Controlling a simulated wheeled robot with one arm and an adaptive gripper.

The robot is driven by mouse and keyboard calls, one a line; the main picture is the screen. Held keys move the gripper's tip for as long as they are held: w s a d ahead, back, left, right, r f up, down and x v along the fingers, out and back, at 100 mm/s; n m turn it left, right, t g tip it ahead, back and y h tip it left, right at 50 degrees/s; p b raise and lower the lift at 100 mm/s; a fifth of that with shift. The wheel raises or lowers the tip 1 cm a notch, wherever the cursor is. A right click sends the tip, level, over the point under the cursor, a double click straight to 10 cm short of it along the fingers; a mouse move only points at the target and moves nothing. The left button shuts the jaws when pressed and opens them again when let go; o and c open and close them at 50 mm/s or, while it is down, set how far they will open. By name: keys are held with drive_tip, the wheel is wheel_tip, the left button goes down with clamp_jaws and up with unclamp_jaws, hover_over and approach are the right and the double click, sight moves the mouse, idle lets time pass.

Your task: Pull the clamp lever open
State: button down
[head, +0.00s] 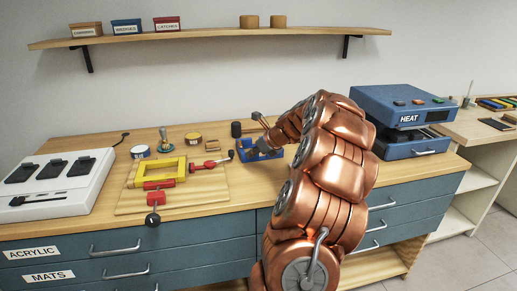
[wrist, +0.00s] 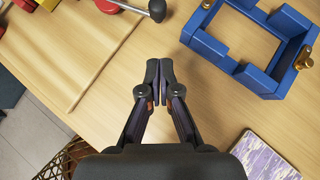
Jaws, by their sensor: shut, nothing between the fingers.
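A yellow frame (head: 135,176) lies on a pale board on the bench, with red clamps at its right and front. The right clamp's lever (head: 222,159) is a metal rod ending in a dark knob. The front clamp (head: 160,199) has a black ball knob (head: 153,218) over the board's front edge. In the wrist view a rod with a black knob (wrist: 157,10) reaches from a red part at the top. My gripper (wrist: 160,72) is shut and empty above bare wood, below and apart from that knob. My gripper's tip is hard to make out in the head view.
A blue fixture (wrist: 214,50) with brass knobs lies right of my gripper. A patterned block (wrist: 259,157) is at lower right. A white tray unit (head: 62,212) stands at left, a blue heat press (head: 390,103) at right. A shelf (head: 205,36) hangs above.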

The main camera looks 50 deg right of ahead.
drive_tip(key=x, duration=0.3)
drive_tip(key=shift+w+a+f, duration=0.1)
drive_tip(key=shift+f, duration=0.05)
drive_tip(key=shift+w+p, duration=0.3)
drive_tip(key=shift+w, duration=1.65)
